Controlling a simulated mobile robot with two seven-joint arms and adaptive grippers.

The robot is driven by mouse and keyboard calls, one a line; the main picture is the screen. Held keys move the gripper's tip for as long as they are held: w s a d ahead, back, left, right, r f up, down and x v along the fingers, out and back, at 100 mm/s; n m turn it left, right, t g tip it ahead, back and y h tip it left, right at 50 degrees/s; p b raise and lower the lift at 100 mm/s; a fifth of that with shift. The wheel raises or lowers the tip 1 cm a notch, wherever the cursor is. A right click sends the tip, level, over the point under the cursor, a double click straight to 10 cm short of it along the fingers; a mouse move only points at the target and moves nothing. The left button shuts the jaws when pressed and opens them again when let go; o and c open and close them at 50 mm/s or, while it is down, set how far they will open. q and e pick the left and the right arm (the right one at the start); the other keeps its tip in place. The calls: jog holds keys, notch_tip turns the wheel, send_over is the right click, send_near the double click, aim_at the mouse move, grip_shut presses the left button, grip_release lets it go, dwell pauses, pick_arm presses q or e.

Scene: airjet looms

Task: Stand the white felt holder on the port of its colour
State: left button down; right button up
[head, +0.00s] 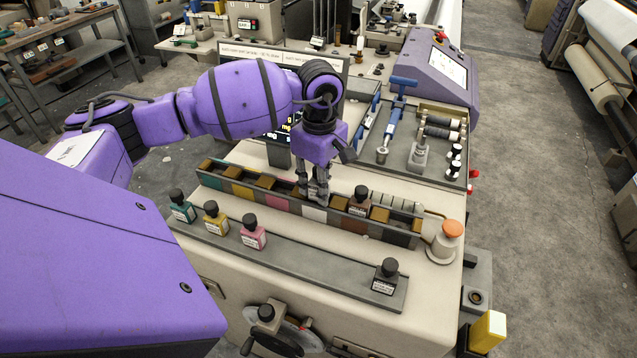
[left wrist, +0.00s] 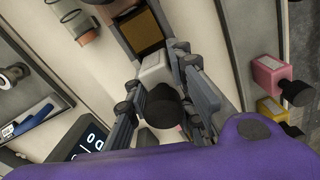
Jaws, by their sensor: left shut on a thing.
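My left gripper (head: 316,196) points down over the row of ports and is shut on the white felt holder (left wrist: 155,69), a white block with a black knob (left wrist: 162,105). In the head view the fingers mostly hide the holder. The white port (head: 314,213) is the white-fronted section of the long port rack, directly below and in front of the fingers. The holder is at or just above this port; I cannot tell whether it touches. In the left wrist view an open port with a brown bottom (left wrist: 140,33) lies just beyond the holder. My right gripper is not in view.
Teal (head: 182,211), yellow (head: 215,222), pink (head: 253,236) and dark grey (head: 384,281) holders stand on the front strip. An orange-topped knob (head: 452,230) is at the rack's right end. A screen stands behind my arm.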

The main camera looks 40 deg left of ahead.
pick_arm(q)
jog(key=shift+s+f+b, duration=0.1)
jog(key=shift+f+b, duration=0.25)
jog(key=shift+f, duration=0.2)
jog(key=c, duration=1.5)
grip_release()
jog(key=shift+f, duration=0.15)
notch_tip(320, 180, up, 14)
jog(key=shift+f, duration=0.2)
